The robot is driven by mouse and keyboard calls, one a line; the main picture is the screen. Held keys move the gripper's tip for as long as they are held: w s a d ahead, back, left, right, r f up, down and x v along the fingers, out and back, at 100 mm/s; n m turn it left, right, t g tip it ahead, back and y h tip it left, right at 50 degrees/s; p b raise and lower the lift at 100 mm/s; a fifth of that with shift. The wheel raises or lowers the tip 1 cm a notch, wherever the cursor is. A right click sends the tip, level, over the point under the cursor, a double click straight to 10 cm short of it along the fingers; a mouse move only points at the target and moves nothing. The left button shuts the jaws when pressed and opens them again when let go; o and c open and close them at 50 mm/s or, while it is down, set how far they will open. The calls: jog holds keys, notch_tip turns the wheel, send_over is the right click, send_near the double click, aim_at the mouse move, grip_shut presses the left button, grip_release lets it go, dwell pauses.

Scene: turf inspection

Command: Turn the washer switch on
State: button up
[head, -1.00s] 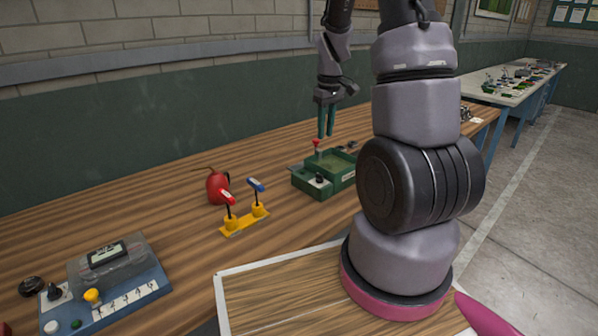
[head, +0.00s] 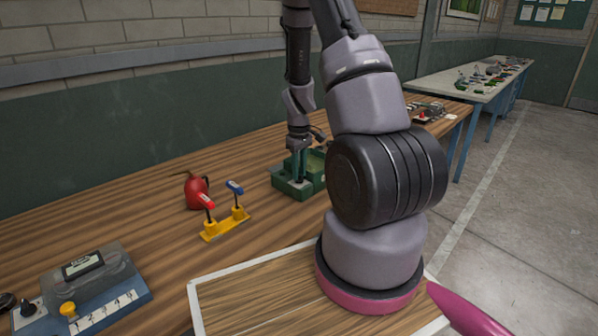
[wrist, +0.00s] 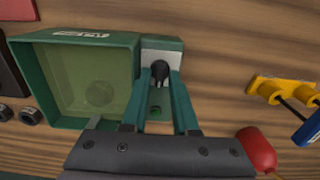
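The washer is a green box with an open, pale green basin. It stands on the wooden bench in the head view (head: 286,187), partly hidden by my arm, and fills the left of the wrist view (wrist: 42,85). Its switch, a black knob (wrist: 160,72) on a light grey plate, sits beside the basin. My gripper (wrist: 160,80) has its two green fingers apart, one on each side of the knob; I cannot tell whether they touch it. In the head view my gripper (head: 297,170) points down over the washer's front part, hiding the knob.
A yellow base with red and blue levers (head: 222,226) and a red oil can (head: 195,190) stand left of the washer. A blue device with a clear cover (head: 85,290) is at the lower left. Two black round parts (wrist: 18,115) lie beside the basin.

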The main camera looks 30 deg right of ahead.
jog(key=shift+f, duration=0.15)
grip_shut()
jog(key=shift+m, duration=0.3)
jog(key=m, duration=0.6)
jog(key=shift+m, duration=0.3)
jog(key=m, duration=1)
jog(key=shift+m, duration=0.4)
